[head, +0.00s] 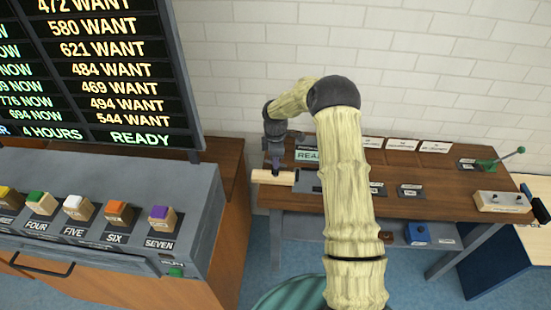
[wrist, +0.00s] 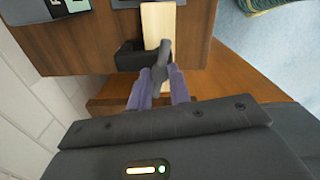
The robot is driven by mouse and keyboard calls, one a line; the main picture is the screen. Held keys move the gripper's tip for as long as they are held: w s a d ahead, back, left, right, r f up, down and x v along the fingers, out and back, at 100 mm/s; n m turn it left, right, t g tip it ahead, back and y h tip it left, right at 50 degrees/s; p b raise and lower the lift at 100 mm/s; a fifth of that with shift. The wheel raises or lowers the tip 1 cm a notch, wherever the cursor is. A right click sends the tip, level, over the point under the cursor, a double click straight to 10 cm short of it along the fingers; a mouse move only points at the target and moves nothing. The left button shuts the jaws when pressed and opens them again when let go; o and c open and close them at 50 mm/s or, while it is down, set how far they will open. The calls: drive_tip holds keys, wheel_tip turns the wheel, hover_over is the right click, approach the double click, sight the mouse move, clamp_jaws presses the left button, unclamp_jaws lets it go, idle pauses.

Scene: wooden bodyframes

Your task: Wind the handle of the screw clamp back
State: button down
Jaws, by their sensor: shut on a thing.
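The screw clamp (wrist: 130,56) is a dark block at the edge of the brown wooden table, beside a pale wooden bar (wrist: 157,22). Its dark grey handle (wrist: 160,62) lies across the bar's near end in the wrist view. My gripper (wrist: 160,84) has its two purple-grey fingers shut on this handle. In the head view my gripper (head: 276,163) points down at the table's left end, just above the pale bar (head: 272,178). The clamp's screw and the exact grip on the handle are largely hidden there.
The table (head: 450,190) carries labels, a green-based lever (head: 487,164) and a pale switch box (head: 502,201) to the right. A grey console (head: 110,215) with several coloured buttons stands left, under a display board (head: 90,70). A white brick wall is behind.

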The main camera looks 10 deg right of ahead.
drive_tip(key=shift+s+f+n, duration=0.15)
drive_tip(key=shift+f+n, duration=0.05)
drive_tip(key=shift+n, duration=0.3)
drive_tip(key=c, duration=1.2)
unclamp_jaws()
drive_tip(key=shift+r, duration=0.1)
